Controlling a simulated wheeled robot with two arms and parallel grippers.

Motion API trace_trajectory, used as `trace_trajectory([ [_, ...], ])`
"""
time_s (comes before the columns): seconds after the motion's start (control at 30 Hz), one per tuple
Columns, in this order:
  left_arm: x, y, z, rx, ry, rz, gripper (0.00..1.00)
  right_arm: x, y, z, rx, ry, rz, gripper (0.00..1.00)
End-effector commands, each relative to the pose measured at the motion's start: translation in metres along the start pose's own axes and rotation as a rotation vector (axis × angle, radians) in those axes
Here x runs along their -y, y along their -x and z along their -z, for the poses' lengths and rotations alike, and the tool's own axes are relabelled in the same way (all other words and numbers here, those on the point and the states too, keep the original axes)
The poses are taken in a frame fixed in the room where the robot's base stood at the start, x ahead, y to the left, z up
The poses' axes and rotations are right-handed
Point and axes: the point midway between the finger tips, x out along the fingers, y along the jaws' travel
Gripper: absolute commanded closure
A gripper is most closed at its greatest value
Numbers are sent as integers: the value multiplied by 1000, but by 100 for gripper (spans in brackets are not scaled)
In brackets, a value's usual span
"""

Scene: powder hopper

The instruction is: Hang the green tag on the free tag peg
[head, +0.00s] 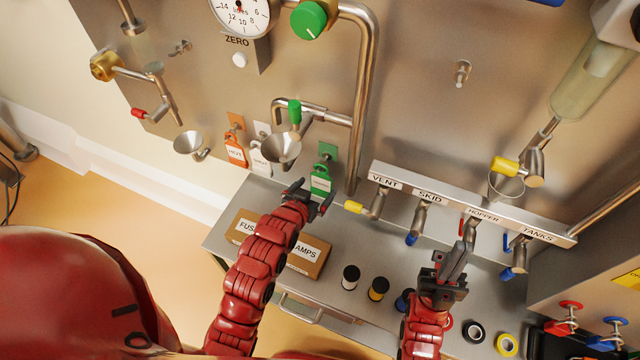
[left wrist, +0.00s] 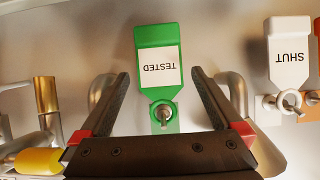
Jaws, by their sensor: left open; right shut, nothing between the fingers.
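The green tag (head: 321,182) hangs on a peg with a green backplate (head: 328,151) on the steel panel. In the left wrist view the green tag (left wrist: 158,68) appears upside down, with a white TESTED label and its ring around the peg (left wrist: 163,112). My left gripper (head: 313,194) is open just in front of it, with one finger on each side and visible gaps to the tag. Two bare metal pegs show on the panel: one at upper left (head: 180,47) and one right of the pipe (head: 462,72). My right gripper (head: 459,250) is shut and empty in front of the valve strip.
An orange tag (head: 235,150) and a white tag (head: 260,160) hang left of the green one. A funnel (head: 282,150) is close above-left. A thick pipe (head: 362,110) and a yellow-handled valve (head: 356,207) stand to the right.

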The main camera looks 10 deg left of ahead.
Motion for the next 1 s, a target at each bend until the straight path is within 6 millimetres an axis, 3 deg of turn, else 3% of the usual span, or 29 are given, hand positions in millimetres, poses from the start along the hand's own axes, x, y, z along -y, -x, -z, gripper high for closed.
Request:
trace_trajectory([
  [0.2, 0, 49, 0, 0, 1, 2, 0, 0, 2, 0, 0, 0, 0, 100],
  [0.33, 0, 84, 6, 9, 2, 2, 0, -1, -27, 5, 0, 0, 0, 100],
  [0.5, 0, 110, 4, 9, 3, 1, 0, -3, -54, 9, 0, 0, 0, 100],
  [0.7, 0, 127, 2, 4, 0, 1, 0, -3, -67, 11, 0, 0, 0, 100],
  [1.0, 0, 129, -1, 2, 1, -1, 0, -3, -67, 11, 0, 0, 0, 100],
])
